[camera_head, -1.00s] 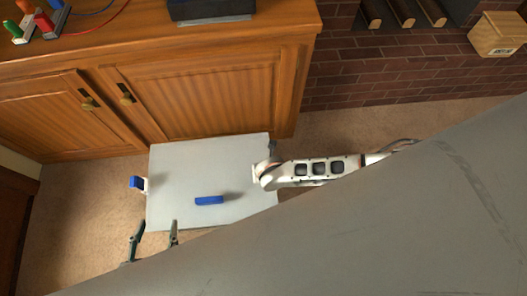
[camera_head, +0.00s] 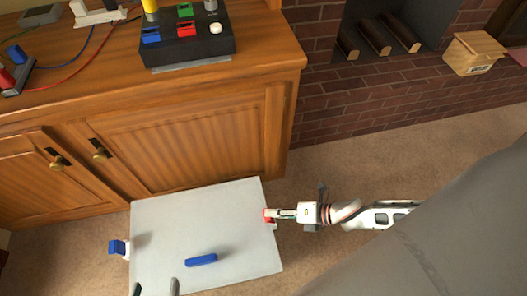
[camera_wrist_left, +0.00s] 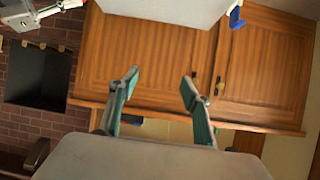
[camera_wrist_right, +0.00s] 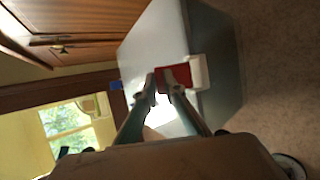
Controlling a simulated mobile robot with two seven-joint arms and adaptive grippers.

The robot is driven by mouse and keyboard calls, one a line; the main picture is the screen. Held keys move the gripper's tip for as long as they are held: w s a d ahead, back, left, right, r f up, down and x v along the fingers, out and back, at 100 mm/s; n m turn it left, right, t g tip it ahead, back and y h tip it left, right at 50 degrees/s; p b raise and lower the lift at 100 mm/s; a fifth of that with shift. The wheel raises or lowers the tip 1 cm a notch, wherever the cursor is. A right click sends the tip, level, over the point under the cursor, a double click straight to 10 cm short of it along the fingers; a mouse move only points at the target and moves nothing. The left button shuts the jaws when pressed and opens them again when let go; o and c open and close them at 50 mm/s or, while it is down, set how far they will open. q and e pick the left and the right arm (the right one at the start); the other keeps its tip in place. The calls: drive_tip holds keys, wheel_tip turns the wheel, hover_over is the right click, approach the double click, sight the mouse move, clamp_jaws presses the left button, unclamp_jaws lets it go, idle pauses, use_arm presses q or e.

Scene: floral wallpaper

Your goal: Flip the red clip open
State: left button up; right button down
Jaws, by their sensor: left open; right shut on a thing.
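The red clip (camera_head: 268,214) is at the right edge of a large light grey box (camera_head: 165,225) in the head view. In the right wrist view it is a red flap (camera_wrist_right: 178,75) beside a white bracket (camera_wrist_right: 199,72). My right gripper (camera_head: 275,213) is shut on the red clip; its fingertips (camera_wrist_right: 160,87) partly cover it. My left gripper (camera_head: 156,287) is open and empty at the bottom edge of the head view, near the box's front left. Its two fingers stand wide apart in the left wrist view (camera_wrist_left: 161,80).
A blue clip (camera_head: 118,248) sticks out at the box's left side. A blue bar (camera_head: 201,260) lies on its top. A wooden cabinet (camera_head: 180,130) stands behind, carrying a black box (camera_head: 187,40) with coloured parts. A brick fireplace (camera_head: 350,105) is at the back right.

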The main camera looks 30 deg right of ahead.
use_arm(q)
drive_tip(key=s+d+n+t+h+b, duration=0.1)
drive_tip(key=d+n+b, duration=0.7)
drive_tip(key=shift+s+d+n+h, duration=0.25)
drive_tip(key=shift+d+n+h, duration=0.05)
drive_tip(key=shift+d+n, duration=0.1)
use_arm(e)
drive_tip(key=shift+s+d+f+m+t+y, duration=0.2)
drive_tip(key=shift+d+f+m+t+y, duration=0.25)
drive_tip(key=shift+d+t+y, duration=0.5)
drive_tip(key=shift+s+d+f+m+t+y, duration=0.3)
drive_tip(key=shift+d+m+t+y, duration=0.2)
drive_tip(key=shift+y, duration=0.75)
drive_tip(key=shift+s+d+f+m+t+y, duration=0.15)
drive_tip(key=shift+d+f+m+t+y, duration=0.2)
drive_tip(key=shift+d+m+t+y, duration=0.55)
drive_tip(key=shift+a+f+n+y, duration=0.1)
drive_tip(key=shift+n+y, duration=0.15)
drive_tip(key=shift+y, duration=0.05)
drive_tip(key=c, duration=2.4)
unclamp_jaws()
use_arm(q)
drive_tip(key=shift+f, duration=0.1)
use_arm(e)
drive_tip(key=v, duration=1.2)
